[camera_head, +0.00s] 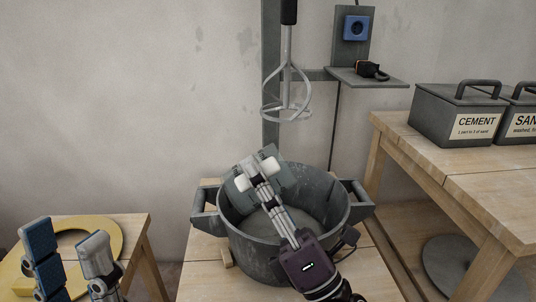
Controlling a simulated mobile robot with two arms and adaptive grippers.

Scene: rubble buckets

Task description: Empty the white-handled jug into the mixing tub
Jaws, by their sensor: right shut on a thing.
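The mixing tub (262,252) is a dark grey round tub with side handles, standing on a wooden table in the middle. My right gripper (258,174) reaches over it from the lower right and is shut on the white handle of a grey jug (286,178). White parts of the handle show on both sides of the fingers. The jug is over the far part of the tub and looks tilted. Its mouth and contents are hidden. The visible tub floor is grey. My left gripper (68,238) is at the lower left, fingers apart and empty.
A whisk-like mixing paddle (287,95) hangs above the tub. A yellow ring (108,232) lies on the left table. A cement box (458,115) and a sand box (520,120) stand on the right bench. A small shelf (368,80) is on the wall.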

